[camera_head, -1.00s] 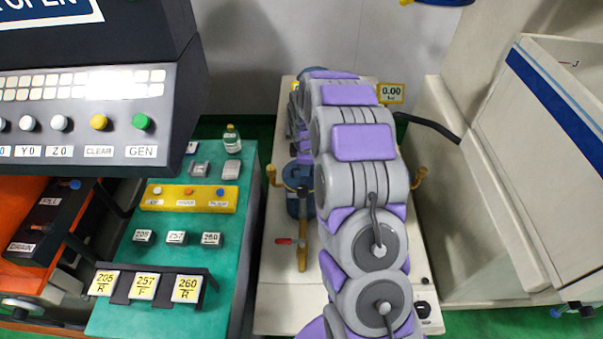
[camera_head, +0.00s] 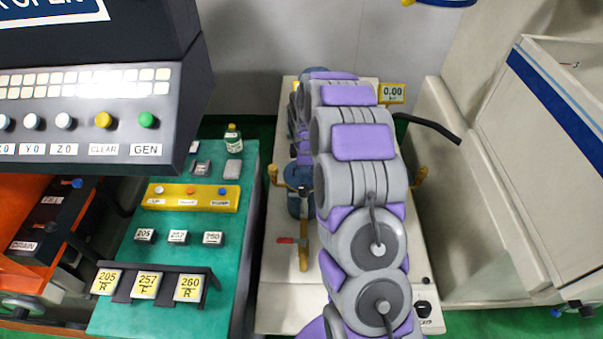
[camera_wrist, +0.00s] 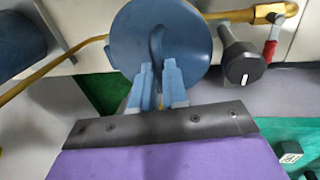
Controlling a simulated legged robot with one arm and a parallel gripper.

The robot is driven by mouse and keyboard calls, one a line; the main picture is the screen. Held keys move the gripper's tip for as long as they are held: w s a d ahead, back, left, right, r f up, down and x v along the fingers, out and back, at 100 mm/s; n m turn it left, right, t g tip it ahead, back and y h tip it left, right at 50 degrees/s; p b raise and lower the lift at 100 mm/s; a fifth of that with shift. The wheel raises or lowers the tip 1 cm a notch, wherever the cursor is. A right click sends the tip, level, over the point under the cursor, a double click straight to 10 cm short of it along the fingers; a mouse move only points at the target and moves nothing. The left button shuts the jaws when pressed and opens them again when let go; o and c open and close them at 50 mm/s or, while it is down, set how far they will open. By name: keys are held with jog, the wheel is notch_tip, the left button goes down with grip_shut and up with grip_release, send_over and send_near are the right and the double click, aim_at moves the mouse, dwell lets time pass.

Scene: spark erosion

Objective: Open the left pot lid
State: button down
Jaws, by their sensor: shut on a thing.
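A round blue lid (camera_wrist: 185,45) with a curved handle fills the upper middle of the wrist view. My gripper (camera_wrist: 160,75) is shut, its two pale blue fingers together at the handle on the lid's near side. Whether the lid sits on a pot or is lifted cannot be told from this view. In the head view a blue pot (camera_head: 298,203) with brass pipes shows partly behind my arm. A dark blue rounded body (camera_wrist: 20,42) is cut off at the left edge of the wrist view.
A brass pipe with a red-handled valve (camera_wrist: 270,48) and a black knob (camera_wrist: 243,68) lie close right of the lid. A green bench with buttons (camera_head: 190,255) stands left of the pale machine table (camera_head: 275,310). A white cabinet (camera_head: 500,200) stands at right.

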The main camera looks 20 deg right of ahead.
jog(key=shift+w+d+r+p, duration=0.25)
jog(key=shift+w+r+p, duration=0.3)
jog(key=shift+w+r, duration=0.35)
jog(key=shift+r, duration=0.1)
jog(key=shift+d, duration=0.1)
jog(key=shift+w+d+r+p, duration=0.2)
jog(key=shift+w+r+p, duration=0.15)
jog(key=shift+w, duration=0.15)
jog(key=shift+w+d+r+p, duration=0.2)
jog(key=shift+w+r, duration=0.1)
jog(key=shift+w, duration=0.35)
jog(key=shift+w+d+r+p, duration=0.2)
jog(key=shift+w+d+p, duration=0.1)
jog(key=shift+w, duration=0.25)
jog(key=shift+w+d+r+p, duration=0.2)
jog(key=shift+w+p, duration=0.05)
jog(key=shift+w, duration=0.25)
